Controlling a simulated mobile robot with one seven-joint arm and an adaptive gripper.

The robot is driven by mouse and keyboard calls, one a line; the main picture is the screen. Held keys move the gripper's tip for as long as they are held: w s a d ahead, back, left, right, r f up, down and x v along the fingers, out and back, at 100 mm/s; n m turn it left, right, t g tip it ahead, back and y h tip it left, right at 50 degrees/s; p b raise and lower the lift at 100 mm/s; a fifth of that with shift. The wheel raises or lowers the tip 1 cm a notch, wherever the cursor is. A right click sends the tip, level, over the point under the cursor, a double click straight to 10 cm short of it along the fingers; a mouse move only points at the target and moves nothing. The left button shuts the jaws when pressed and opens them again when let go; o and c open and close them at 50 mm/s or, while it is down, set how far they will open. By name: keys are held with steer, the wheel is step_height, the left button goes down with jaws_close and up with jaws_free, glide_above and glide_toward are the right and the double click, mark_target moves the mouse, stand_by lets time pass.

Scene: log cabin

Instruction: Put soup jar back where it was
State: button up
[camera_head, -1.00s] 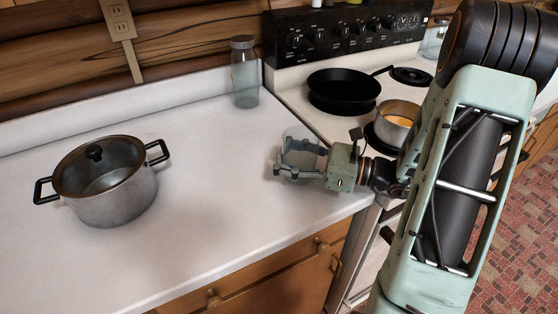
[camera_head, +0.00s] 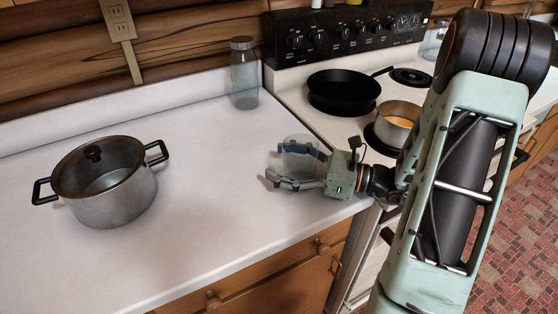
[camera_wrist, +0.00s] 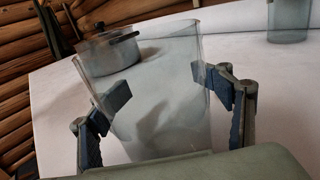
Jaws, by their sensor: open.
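A clear, open-topped glass jar (camera_head: 300,162) stands on the white counter, near its right end beside the stove. It looks empty. It fills the middle of the wrist view (camera_wrist: 155,105), where it appears slightly tilted. My gripper (camera_head: 277,164) is open, with one finger on each side of the jar. In the wrist view the fingertips (camera_wrist: 166,92) are close to the jar walls; I cannot tell whether they touch. A second glass jar with a grey lid (camera_head: 244,75) stands at the back of the counter against the wall.
A lidded steel pot (camera_head: 112,195) stands on the left of the counter (camera_head: 215,190). A black frying pan (camera_head: 343,88) and a saucepan with orange contents (camera_head: 398,115) sit on the stove. The counter between the pot and my gripper is clear.

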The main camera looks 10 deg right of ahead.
steer(key=shift+r, duration=0.1)
steer(key=shift+d+r, duration=0.1)
steer(key=shift+d, duration=0.05)
steer(key=v, duration=1)
steer(key=shift+s+d, duration=0.2)
steer(key=shift+d, duration=0.15)
steer(key=shift+s+d, duration=0.25)
steer(key=shift+d, duration=0.15)
